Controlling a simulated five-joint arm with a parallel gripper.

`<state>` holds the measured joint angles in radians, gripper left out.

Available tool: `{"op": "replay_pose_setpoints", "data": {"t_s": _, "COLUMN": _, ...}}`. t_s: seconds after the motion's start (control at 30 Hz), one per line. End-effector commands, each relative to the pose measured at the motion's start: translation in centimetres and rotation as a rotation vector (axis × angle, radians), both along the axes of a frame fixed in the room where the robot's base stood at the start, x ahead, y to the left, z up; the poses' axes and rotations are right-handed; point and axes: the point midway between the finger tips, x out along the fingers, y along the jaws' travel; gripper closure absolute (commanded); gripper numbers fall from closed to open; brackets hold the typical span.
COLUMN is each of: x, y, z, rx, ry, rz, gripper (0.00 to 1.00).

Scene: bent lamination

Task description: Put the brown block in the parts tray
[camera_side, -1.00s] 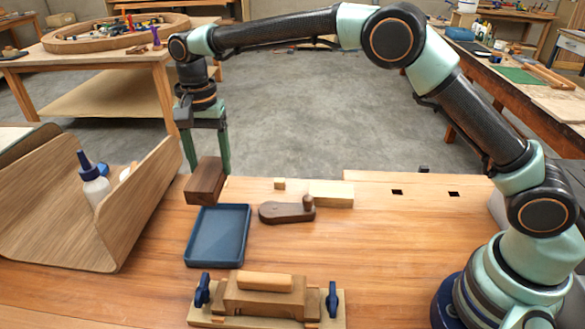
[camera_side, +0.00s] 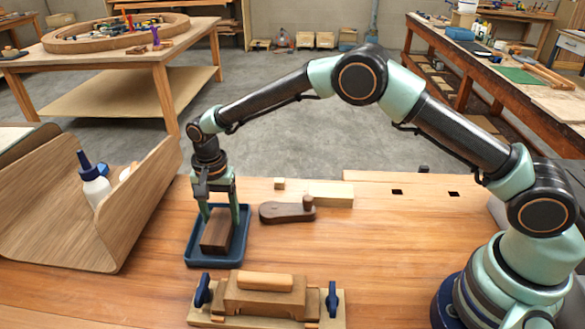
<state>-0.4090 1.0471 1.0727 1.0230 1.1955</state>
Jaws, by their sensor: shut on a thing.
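The brown block (camera_side: 216,236) is a dark wooden block between the fingers of my gripper (camera_side: 221,220). My gripper points down and is shut on it. The block is inside the outline of the blue parts tray (camera_side: 239,250), within its rim. I cannot tell whether the block touches the tray floor. The fingers partly hide the tray's back part.
A wooden clamp jig (camera_side: 264,294) with blue knobs stands in front of the tray. A wooden piece with a peg (camera_side: 286,212) and pale blocks (camera_side: 331,194) lie to the right. A bent wood form (camera_side: 140,215) and a glue bottle (camera_side: 95,184) are left.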

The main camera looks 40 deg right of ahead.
Motion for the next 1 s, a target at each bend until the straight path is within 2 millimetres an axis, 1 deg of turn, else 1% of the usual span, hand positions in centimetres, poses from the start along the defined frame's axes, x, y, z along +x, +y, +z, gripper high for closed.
{"op": "replay_pose_setpoints", "data": {"t_s": 0.17, "x": 0.1, "y": 0.0, "z": 0.1, "rx": 0.001, "ry": -0.002, "rz": 0.000, "gripper": 0.95}}
{"op": "replay_pose_setpoints", "data": {"t_s": 0.3, "x": 0.0, "y": 0.0, "z": -0.2, "rx": 0.001, "ry": -0.001, "rz": 0.000, "gripper": 0.95}}
{"op": "replay_pose_setpoints", "data": {"t_s": 0.33, "x": 0.0, "y": 0.0, "z": -0.2, "rx": 0.001, "ry": -0.001, "rz": 0.000, "gripper": 0.28}}
{"op": "replay_pose_setpoints", "data": {"t_s": 0.37, "x": 0.0, "y": 0.0, "z": -0.2, "rx": 0.001, "ry": -0.001, "rz": 0.000, "gripper": 0.17}}
{"op": "replay_pose_setpoints", "data": {"t_s": 0.4, "x": 0.0, "y": 0.0, "z": -0.2, "rx": 0.001, "ry": -0.001, "rz": 0.000, "gripper": 0.02}}
{"op": "replay_pose_setpoints", "data": {"t_s": 0.77, "x": 0.0, "y": 0.0, "z": 0.0, "rx": 0.001, "ry": -0.002, "rz": 0.000, "gripper": 0.02}}
{"op": "replay_pose_setpoints", "data": {"t_s": 0.87, "x": 0.1, "y": 0.0, "z": 0.9, "rx": 0.001, "ry": -0.003, "rz": 0.000, "gripper": 0.02}}
{"op": "replay_pose_setpoints", "data": {"t_s": 0.97, "x": 0.1, "y": 0.1, "z": 2.4, "rx": 0.002, "ry": -0.005, "rz": 0.000, "gripper": 0.02}}
{"op": "replay_pose_setpoints", "data": {"t_s": 1.0, "x": 0.1, "y": 0.1, "z": 3.3, "rx": 0.002, "ry": -0.005, "rz": 0.000, "gripper": 0.02}}
